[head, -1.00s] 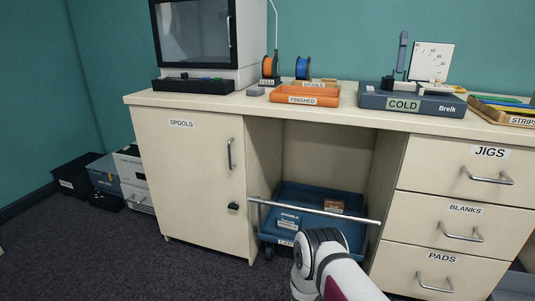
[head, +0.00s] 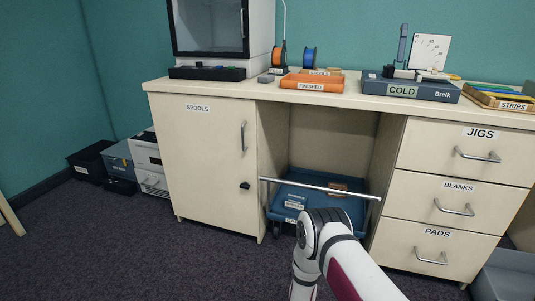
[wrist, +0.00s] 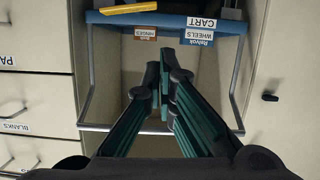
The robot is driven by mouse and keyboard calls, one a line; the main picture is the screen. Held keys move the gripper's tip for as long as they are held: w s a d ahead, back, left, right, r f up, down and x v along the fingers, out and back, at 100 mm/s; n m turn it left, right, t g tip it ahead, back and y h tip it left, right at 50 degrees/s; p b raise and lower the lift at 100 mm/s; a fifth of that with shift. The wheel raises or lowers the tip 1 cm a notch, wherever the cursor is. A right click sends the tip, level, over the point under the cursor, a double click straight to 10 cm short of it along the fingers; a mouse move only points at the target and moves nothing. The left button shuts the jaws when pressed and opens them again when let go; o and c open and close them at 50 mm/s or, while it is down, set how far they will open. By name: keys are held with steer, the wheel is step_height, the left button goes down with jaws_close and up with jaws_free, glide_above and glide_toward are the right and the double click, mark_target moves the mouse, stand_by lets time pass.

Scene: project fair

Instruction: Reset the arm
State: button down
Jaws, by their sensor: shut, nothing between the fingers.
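My arm (head: 340,262) rises from the lower right of the head view, its elbow in front of the blue cart. My gripper (wrist: 163,70) shows in the wrist view with its dark green fingers shut together and nothing between them. In that view it points toward the cart (wrist: 170,22) and its metal handle bar. The gripper itself does not show in the head view.
The blue cart (head: 352,222) stands in the knee space under the bench. The spools cupboard (head: 205,160) and the drawers, including JIGS (head: 472,157), are closed. An orange tray (head: 312,83) and a COLD box (head: 412,91) stand on top. Dark carpet in front is clear.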

steer(key=w+a+r+g+y, duration=0.2)
steer(key=w+r, duration=0.2)
steer(key=r, duration=0.7)
steer(key=w+a+r+g+y, duration=0.1)
steer(key=w+a+r+y, duration=0.15)
steer(key=r, duration=0.85)
step_height(320, 180, up, 9)
steer(key=s+n+g, duration=0.1)
steer(key=s+g, duration=0.1)
steer(key=s, duration=0.1)
steer(key=s+d+r+n+g+y, duration=0.1)
steer(key=s+r+g, duration=0.1)
steer(key=s+r, duration=0.7)
steer(key=s+d+r+n+g+y, duration=0.1)
steer(key=s+d+r+g, duration=0.1)
steer(key=s+r, duration=0.65)
steer(key=s+d+r+g+h, duration=0.1)
steer(key=s+d+g, duration=0.15)
steer(key=s, duration=1.55)
steer(key=s+d+r+g+h, duration=0.1)
steer(key=s+d+r+g, duration=0.15)
steer(key=s, duration=1.45)
step_height(320, 180, up, 31)
steer(key=d+t+p, duration=0.1)
steer(key=t+p, duration=0.3)
steer(key=p, duration=2.6)
steer(key=shift+r+p, duration=0.15)
steer(key=shift+p, duration=0.15)
steer(key=c, duration=2.3)
jaws_free()
